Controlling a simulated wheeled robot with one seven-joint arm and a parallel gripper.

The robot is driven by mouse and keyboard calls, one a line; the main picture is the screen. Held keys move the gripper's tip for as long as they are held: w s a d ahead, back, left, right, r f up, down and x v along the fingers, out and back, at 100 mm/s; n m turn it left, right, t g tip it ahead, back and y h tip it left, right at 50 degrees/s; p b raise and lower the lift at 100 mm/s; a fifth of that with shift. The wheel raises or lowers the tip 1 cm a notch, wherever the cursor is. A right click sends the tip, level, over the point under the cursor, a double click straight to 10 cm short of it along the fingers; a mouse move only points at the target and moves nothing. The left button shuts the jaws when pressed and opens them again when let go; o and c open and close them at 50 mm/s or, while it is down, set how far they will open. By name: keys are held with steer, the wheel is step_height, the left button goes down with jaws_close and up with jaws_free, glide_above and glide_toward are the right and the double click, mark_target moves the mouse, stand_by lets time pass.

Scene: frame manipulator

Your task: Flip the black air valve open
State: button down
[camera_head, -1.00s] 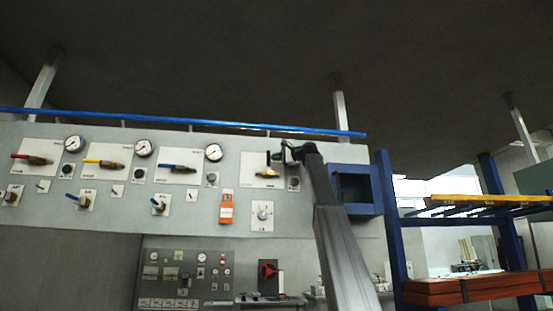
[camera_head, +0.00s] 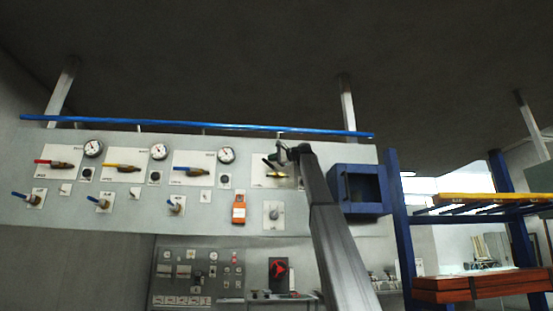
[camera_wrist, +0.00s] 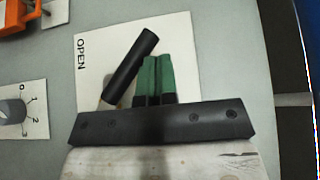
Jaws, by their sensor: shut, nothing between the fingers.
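The black valve handle (camera_wrist: 130,66) shows in the wrist view in front of a white plate (camera_wrist: 180,40) marked OPEN. The handle stands tilted, and its lower end is near a brass-coloured body, partly hidden. In the head view the black handle (camera_head: 269,162) leans to the left above the brass body (camera_head: 276,174). My gripper (camera_wrist: 156,78) is shut and empty, with its green fingertips together just right of the handle. I cannot tell whether they touch it. In the head view my gripper (camera_head: 281,153) is at the valve's upper right.
Red (camera_head: 52,162), yellow (camera_head: 120,166) and blue (camera_head: 190,169) handled valves and several gauges sit to the left on the panel. An orange device (camera_head: 239,210) is below left. A blue box (camera_head: 359,190) stands close right of my arm.

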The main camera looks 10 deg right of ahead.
mark_target(265, 162)
steer(key=shift+a+f, duration=0.8)
steer(key=shift+a, duration=0.3)
steer(key=shift+a+f+n+h, duration=0.1)
steer(key=shift+a+n+h, duration=0.1)
steer(key=shift+n+h, duration=0.15)
steer(key=shift+a+f+n+g+h, duration=0.25)
steer(key=shift+a+f+g+h, duration=0.15)
steer(key=shift+g+h, duration=0.15)
steer(key=shift+a+f+n+g+h, duration=0.3)
steer(key=shift+f+n+h, duration=0.2)
steer(key=shift+f+h, duration=0.35)
steer(key=shift+r, duration=0.1)
